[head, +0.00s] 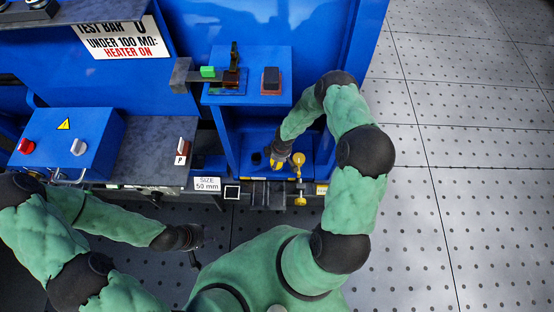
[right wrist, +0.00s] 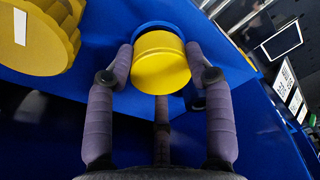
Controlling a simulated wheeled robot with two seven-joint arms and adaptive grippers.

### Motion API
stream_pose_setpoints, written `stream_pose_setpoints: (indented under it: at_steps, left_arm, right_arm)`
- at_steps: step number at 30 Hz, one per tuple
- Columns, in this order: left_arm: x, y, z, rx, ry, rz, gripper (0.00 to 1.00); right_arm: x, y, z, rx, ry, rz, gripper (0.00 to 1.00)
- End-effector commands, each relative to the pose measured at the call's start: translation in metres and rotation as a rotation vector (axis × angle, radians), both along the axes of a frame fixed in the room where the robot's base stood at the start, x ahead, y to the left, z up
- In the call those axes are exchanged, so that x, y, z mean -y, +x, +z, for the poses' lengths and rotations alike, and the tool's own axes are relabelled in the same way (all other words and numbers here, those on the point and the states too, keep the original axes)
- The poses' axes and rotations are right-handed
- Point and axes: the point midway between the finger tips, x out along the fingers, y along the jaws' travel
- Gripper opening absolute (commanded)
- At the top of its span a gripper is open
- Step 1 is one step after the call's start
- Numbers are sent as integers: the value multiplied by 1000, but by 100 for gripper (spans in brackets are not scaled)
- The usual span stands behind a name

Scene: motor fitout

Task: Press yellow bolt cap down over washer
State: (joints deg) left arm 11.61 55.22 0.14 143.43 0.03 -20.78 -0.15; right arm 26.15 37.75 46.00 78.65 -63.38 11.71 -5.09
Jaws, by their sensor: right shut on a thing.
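The yellow bolt cap (right wrist: 160,62) is round and sits between the two fingertips of my right gripper (right wrist: 158,72) in the right wrist view. The fingers touch it on both sides and are shut on it. A blue round rim (right wrist: 155,25) shows just behind the cap. I cannot tell whether it is the washer or whether the cap touches it. In the head view my right gripper (head: 278,161) is low over the blue bench bay, with a bit of yellow at its tips. My left gripper (head: 198,246) hangs over the floor at lower left, small and dark.
A larger yellow knobbed part (right wrist: 38,38) stands left of the cap in the right wrist view. In the head view, a yellow-ended fixture (head: 299,168) stands right of my right gripper. A blue control box (head: 68,143) is at left, and a blue raised stand (head: 250,97) is behind.

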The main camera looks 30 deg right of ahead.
Motion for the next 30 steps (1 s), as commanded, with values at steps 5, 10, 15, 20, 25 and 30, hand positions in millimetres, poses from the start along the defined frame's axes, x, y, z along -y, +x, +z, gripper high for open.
stream_pose_setpoints:
  at_steps: [5,10,15,20,25,30]
  left_arm:
    - [0,0,0,0,0,0,39]
    - [0,0,0,0,0,0,39]
    - [0,0,0,0,0,0,39]
    - [0,0,0,0,0,0,39]
    - [0,0,0,0,0,0,39]
    - [0,0,0,0,0,0,39]
  right_arm:
    - [0,0,-4,0,0,-1,31]
    - [0,0,-7,0,0,-1,31]
    - [0,0,-11,1,-1,-1,31]
    - [0,0,-11,1,-1,0,81]
    - [0,0,-11,1,-1,0,81]
    - [0,0,-10,1,-1,0,81]
